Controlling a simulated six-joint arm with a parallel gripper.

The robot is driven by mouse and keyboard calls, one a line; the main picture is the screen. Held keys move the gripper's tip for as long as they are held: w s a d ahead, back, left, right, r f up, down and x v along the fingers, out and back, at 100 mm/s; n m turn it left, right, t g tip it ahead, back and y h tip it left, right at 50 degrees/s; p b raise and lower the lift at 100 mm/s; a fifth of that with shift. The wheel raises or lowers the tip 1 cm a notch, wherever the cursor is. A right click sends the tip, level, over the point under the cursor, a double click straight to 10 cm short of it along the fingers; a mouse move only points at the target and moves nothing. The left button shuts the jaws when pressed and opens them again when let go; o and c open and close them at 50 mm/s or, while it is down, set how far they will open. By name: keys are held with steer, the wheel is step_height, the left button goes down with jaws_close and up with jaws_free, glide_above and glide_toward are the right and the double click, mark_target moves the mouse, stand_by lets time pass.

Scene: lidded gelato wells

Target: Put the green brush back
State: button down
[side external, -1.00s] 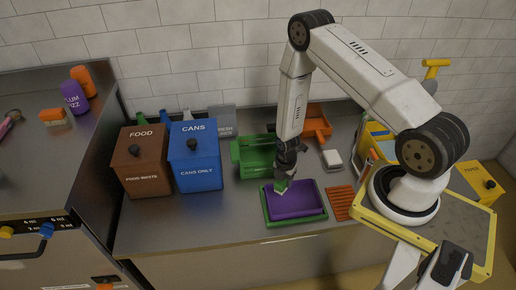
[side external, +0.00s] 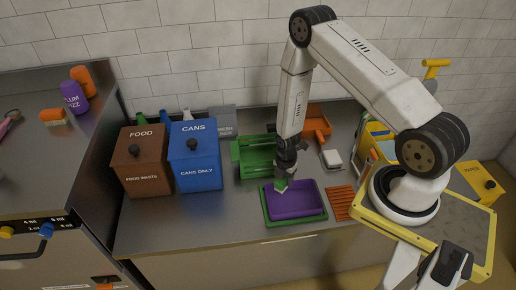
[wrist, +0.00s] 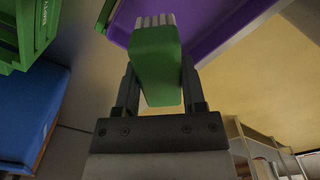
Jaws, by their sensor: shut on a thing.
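My gripper (side external: 283,172) is shut on the green brush (wrist: 158,68). In the wrist view the brush is a green block between my fingers, with pale bristles (wrist: 155,20) at its far end. In the side view the brush (side external: 281,185) hangs bristles down, just over the left back part of the purple tray (side external: 297,204). The purple tray sits in a green tray (side external: 294,223) and also shows in the wrist view (wrist: 205,28). I cannot tell whether the bristles touch it.
A green crate (side external: 250,168) stands behind the trays. The blue CANS bin (side external: 196,165) and brown FOOD bin (side external: 143,170) are to the left. An orange ribbed mat (side external: 340,202) lies right of the trays, near a white block (side external: 331,157). The counter front left is clear.

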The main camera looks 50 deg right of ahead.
steer(key=shift+r, duration=0.2)
steer(key=shift+r, duration=2.45)
steer(key=w+d+m, duration=0.1)
steer(key=d+m, duration=0.8)
steer(key=d, duration=1.2)
steer(key=shift+w+f, duration=0.15)
steer(key=shift+f, duration=1.25)
steer(key=shift+w+f, duration=0.1)
steer(key=shift+f, duration=1.25)
steer(key=shift+f, duration=0.1)
steer(key=shift+f, duration=3.85)
steer(key=shift+f, duration=0.4)
